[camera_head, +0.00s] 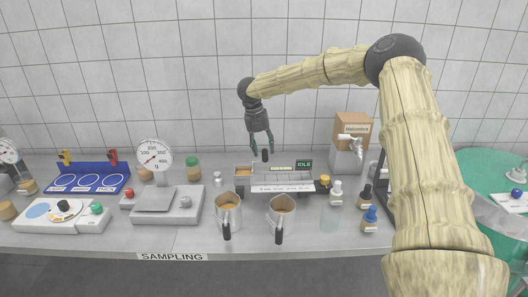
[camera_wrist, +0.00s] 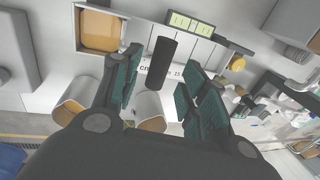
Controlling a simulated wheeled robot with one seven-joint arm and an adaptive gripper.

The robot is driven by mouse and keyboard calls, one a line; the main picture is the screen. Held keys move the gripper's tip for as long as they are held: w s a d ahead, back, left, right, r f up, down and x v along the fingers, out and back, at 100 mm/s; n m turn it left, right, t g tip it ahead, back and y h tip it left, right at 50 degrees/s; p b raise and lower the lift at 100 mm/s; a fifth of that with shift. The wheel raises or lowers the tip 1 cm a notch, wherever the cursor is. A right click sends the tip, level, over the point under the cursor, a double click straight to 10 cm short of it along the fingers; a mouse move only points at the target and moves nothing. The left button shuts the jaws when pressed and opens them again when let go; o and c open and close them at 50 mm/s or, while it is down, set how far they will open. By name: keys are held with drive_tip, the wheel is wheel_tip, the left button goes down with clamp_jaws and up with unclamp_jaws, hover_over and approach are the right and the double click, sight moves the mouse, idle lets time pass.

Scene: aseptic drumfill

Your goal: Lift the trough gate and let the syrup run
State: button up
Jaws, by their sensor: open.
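The trough (camera_head: 283,187) is a pale unit at the middle of the bench, with a lit "IDLE" display at its back. Amber syrup (camera_head: 243,172) fills its left end; the wrist view also shows the syrup (camera_wrist: 100,31). A black upright handle (camera_head: 265,155), which looks like the gate's handle, rises beside that syrup pool. My gripper (camera_head: 259,145) is above the trough, pointing down. In the wrist view the handle (camera_wrist: 162,62) appears between the open green-padded fingers, with a gap on each side. The gate's lower part is hidden.
Two metal jugs (camera_head: 228,210) (camera_head: 281,215) with black handles stand in front of the trough. A scale (camera_head: 167,202) is to the left. Small bottles (camera_head: 370,216) stand to the right. A "Habonics" box (camera_head: 351,130) with a tap stands behind right.

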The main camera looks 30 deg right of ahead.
sight(265, 153)
drive_tip(key=shift+s+d+f+p, duration=0.1)
drive_tip(key=shift+d+f+p, duration=0.1)
drive_tip(key=shift+f, duration=0.6)
drive_tip(key=shift+s+d+f+p, duration=0.1)
drive_tip(key=shift+f+p, duration=0.05)
drive_tip(key=shift+f, duration=0.65)
drive_tip(key=shift+c, duration=0.2)
drive_tip(key=shift+r, duration=0.1)
clamp_jaws()
